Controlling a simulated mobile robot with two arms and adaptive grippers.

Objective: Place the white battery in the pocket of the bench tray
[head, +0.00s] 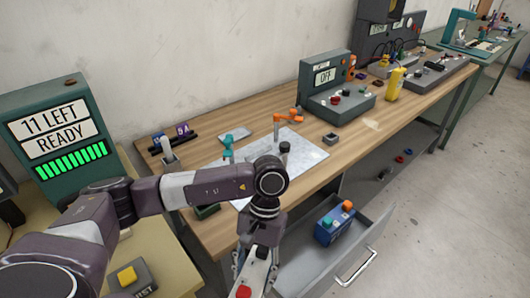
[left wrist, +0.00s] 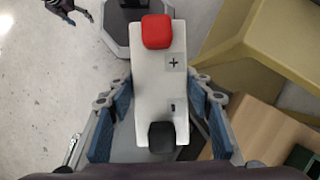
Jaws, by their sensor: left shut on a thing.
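The white battery (left wrist: 152,88) has a red terminal at one end and a black one at the other, with plus and minus marks. My left gripper (left wrist: 161,115) is shut on it, with a blue-padded finger on each long side. In the head view the battery (head: 257,268) is at the bottom centre, in front of the workbench and beside the open drawer, partly cut off by the frame.
A grey plate (head: 292,161) on the wooden bench carries an orange clamp (head: 278,122) and a black-topped post. The open drawer (head: 300,268) holds a blue battery (head: 333,224). An OFF console (head: 333,88) and yellow meter (head: 395,83) stand further right. A green READY display (head: 62,135) stands left.

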